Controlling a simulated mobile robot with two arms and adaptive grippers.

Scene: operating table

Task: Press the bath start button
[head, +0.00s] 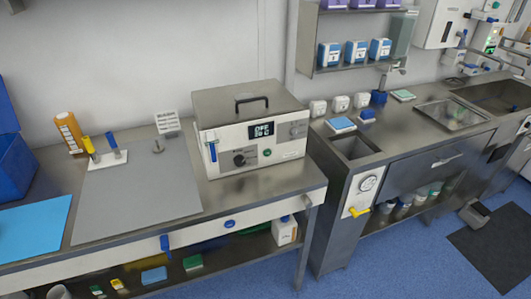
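The bath (222,107) is a boxy unit with a steel lid and black handle, standing on the steel bench in the middle of the head view. Its pale front panel carries a lit digital display (261,129), a black knob (239,160), a grey dial (298,130) and a small green button (267,153) to the right of the black knob. A blue lever (213,151) is at the panel's left edge. The lid is closed. I cannot read any label by the green button. Neither of my grippers is in view.
A grey mat (135,203) lies left of the bath, with a yellow-and-blue tool stand (106,160) at its back. An orange bottle (70,133) and a blue bin (14,165) are farther left. A steel sink counter (385,185) stands to the right. The space before the panel is clear.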

